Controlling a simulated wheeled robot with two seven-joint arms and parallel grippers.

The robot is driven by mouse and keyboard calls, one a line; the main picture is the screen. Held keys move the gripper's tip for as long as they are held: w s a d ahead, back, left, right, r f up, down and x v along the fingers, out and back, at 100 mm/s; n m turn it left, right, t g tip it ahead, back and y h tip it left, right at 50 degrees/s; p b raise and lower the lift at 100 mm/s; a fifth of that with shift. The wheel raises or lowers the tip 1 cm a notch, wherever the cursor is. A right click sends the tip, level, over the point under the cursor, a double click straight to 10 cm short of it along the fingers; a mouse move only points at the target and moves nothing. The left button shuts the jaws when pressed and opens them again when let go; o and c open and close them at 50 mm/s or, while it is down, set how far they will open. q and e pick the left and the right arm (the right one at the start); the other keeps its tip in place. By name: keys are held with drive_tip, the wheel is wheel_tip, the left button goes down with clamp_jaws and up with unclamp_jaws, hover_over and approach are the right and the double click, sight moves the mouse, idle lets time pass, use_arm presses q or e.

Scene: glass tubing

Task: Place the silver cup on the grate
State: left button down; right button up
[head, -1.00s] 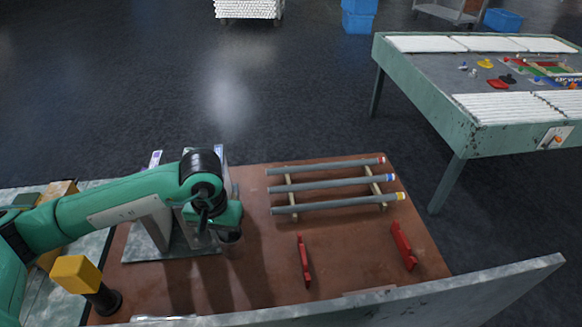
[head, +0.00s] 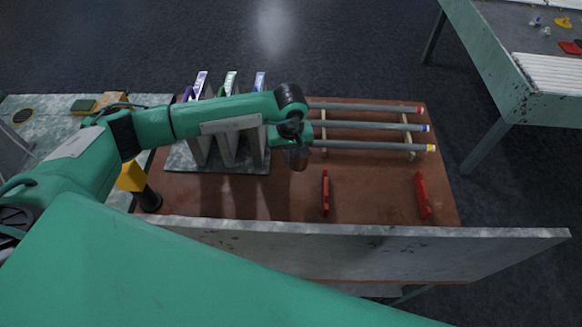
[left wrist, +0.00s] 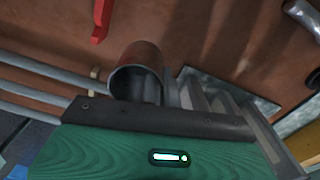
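The silver cup (head: 298,159) is a small metallic cylinder. It hangs below my left gripper (head: 297,143), above the brown board and just left of the left red support. In the left wrist view the cup (left wrist: 137,70) shows its round mouth, in front of the dark bar of the gripper. The gripper seems closed on it, but the fingertips are mostly hidden. My right gripper is not in view.
Grey tubes (head: 372,126) with coloured ends lie on wooden rails at the right. Red supports (head: 422,195) stand on the brown board (head: 375,180). Upright metal plates (head: 228,140) stand behind my left arm. A yellow-topped post (head: 131,177) and a metal front wall (head: 450,250) are nearby.

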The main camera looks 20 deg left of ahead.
sight(291, 165)
use_arm(q)
wheel_tip(291, 165, down, 5)
drive_tip(key=shift+p, duration=0.75)
wheel_tip(291, 165, down, 4)
drive_tip(key=shift+r+p, duration=0.2)
drive_tip(key=shift+p, duration=0.45)
drive_tip(key=shift+f, duration=0.5)
drive_tip(key=shift+f, duration=0.1)
drive_tip(key=shift+f, duration=0.1)
drive_tip(key=c, duration=1.7)
unclamp_jaws()
